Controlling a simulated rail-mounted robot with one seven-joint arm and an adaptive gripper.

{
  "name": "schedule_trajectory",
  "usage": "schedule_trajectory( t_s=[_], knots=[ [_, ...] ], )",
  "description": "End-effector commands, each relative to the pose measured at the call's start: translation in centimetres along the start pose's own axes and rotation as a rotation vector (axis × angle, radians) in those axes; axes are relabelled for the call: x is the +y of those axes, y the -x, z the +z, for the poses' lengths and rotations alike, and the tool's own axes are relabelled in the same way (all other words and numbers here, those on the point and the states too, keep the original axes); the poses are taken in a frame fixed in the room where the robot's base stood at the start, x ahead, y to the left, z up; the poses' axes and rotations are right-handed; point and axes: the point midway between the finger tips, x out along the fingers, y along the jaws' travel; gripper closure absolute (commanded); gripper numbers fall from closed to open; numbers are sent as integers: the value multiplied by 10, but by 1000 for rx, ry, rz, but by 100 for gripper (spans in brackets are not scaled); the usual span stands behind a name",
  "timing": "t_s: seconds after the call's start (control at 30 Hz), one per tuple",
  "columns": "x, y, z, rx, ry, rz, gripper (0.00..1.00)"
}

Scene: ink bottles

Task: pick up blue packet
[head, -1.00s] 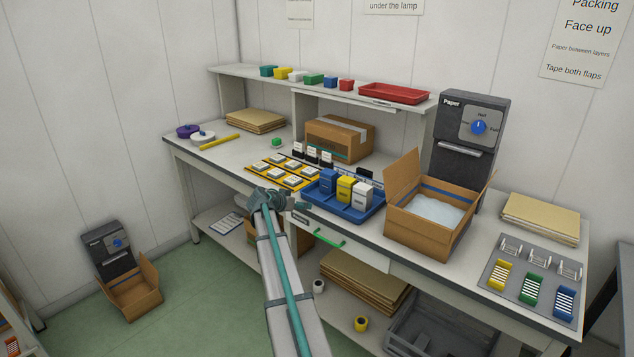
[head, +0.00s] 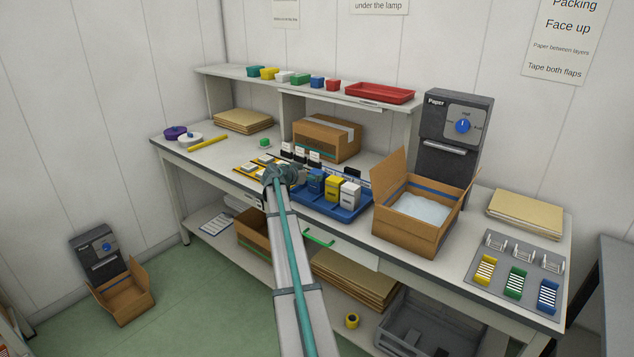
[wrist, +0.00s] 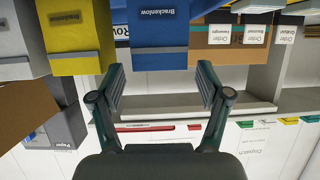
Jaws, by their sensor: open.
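The blue packet (head: 316,182) stands upright at the left end of a row in the blue tray (head: 318,206), beside a yellow packet (head: 332,187) and a white packet (head: 350,193). My gripper (head: 288,174) is just left of the blue packet in the head view. In the wrist view, which looks upside down, my gripper (wrist: 162,78) is open and empty. The blue packet (wrist: 160,28), labelled "Brackenlow", lies ahead of the gap between the fingertips; I see no contact. The yellow packet (wrist: 75,35) is close to one finger.
An open cardboard box (head: 410,233) stands right of the tray. Yellow pads with several bottles (head: 252,168) lie behind my gripper's left side. A closed carton (head: 327,140) and a shelf (head: 300,88) are at the back.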

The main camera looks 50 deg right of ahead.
Motion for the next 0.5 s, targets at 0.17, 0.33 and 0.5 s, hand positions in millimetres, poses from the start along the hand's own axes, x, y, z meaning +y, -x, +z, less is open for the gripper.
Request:
schedule_trajectory(
  t_s=[0.17, 0.33, 0.5],
  knots=[
    [-1, -17, -3, -1, 1, 1, 23],
    [-1, -41, -3, -1, 0, 1, 23],
    [0, -51, -1, 0, 0, 0, 23]
  ],
)
